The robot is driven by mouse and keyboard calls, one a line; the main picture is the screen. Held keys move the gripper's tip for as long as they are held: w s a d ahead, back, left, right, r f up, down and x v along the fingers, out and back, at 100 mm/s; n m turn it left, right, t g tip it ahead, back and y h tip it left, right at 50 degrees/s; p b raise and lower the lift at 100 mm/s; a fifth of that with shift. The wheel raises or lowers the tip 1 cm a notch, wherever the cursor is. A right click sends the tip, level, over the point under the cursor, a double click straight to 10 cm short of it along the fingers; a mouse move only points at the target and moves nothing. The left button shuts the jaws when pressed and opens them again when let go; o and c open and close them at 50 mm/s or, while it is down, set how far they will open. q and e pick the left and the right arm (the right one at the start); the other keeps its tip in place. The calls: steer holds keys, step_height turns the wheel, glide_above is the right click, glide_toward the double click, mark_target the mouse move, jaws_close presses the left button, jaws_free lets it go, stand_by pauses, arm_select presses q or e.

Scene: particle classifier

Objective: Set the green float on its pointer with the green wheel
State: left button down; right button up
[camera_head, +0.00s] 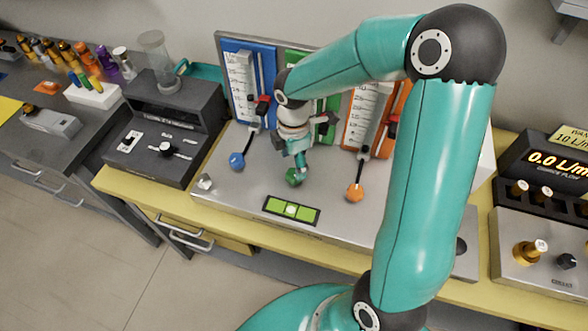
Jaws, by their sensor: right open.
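The green wheel (293,178) stands on the grey metal deck, below the middle panel. My right gripper (298,157) points down right above the wheel, with its fingers open; whether they touch it I cannot tell. The green panel (298,60) stands behind the gripper, and my right arm covers most of it. The green float and its pointer are hidden or too unclear to make out. My left gripper is out of view.
A blue wheel (237,160) and an orange wheel (354,192) flank the green one. The blue panel (266,58) and orange panel (394,104) rise behind. A flow readout (553,160) stands at right, a dark instrument (150,150) at left.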

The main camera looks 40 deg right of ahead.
mark_target(293, 172)
step_height(293, 172, down, 5)
steer(key=shift+r, duration=0.1)
stand_by(0.3)
steer(key=c, duration=1)
steer(key=shift+d, duration=0.15)
steer(key=shift+c, duration=0.6)
steer(key=shift+w, duration=0.15)
steer(key=shift+m+b, duration=0.3)
steer(key=shift+b, duration=0.05)
